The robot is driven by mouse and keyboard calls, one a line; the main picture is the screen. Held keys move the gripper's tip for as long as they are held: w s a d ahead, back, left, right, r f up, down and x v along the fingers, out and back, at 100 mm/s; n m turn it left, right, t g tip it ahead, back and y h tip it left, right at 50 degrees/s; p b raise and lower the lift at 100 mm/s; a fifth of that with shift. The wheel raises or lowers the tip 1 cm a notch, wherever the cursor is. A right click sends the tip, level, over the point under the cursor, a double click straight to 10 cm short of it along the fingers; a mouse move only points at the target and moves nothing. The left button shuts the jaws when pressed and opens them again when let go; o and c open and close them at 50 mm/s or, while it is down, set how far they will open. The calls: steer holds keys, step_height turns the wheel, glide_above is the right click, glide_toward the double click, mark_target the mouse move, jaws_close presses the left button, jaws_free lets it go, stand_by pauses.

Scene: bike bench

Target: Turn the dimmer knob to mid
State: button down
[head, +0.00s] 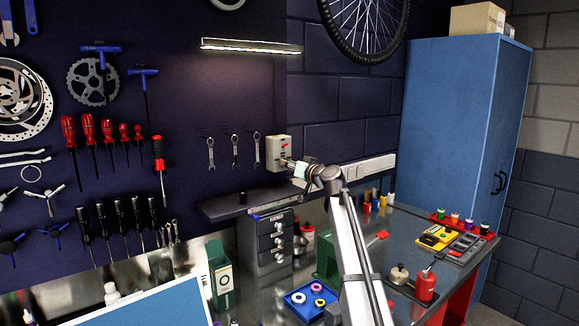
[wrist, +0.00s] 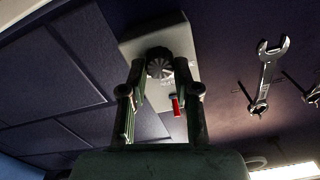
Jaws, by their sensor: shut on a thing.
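The dimmer box (head: 279,150) is a pale wall plate on the dark panel, right of the hanging wrenches, in the head view. In the wrist view its pale plate (wrist: 131,46) carries a dark ribbed round knob (wrist: 159,60). My gripper (wrist: 160,70) has one finger on each side of the knob and is shut on it. The head view shows my gripper (head: 290,163) at the front of the box, where it hides the knob. A small red part (wrist: 177,105) sits on the plate beside the knob. I cannot read the knob's setting clearly.
A lit lamp bar (head: 252,46) is above the box. Wrenches (head: 235,153) hang close to its left. A pale wall strip (head: 360,172) runs to the right.

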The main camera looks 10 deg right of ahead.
steer(key=shift+m, duration=0.4)
steer(key=m+b, duration=0.2)
steer(key=m, duration=0.2)
steer(key=shift+w+m, duration=0.1)
steer(key=shift+m, duration=0.2)
steer(key=m, duration=0.5)
steer(key=shift+d+m+p, duration=0.1)
steer(key=shift+m+p, duration=0.2)
steer(key=shift+p, duration=0.05)
steer(key=c, duration=0.8)
jaws_free()
steer(key=shift+c, duration=0.2)
steer(key=v, duration=1.2)
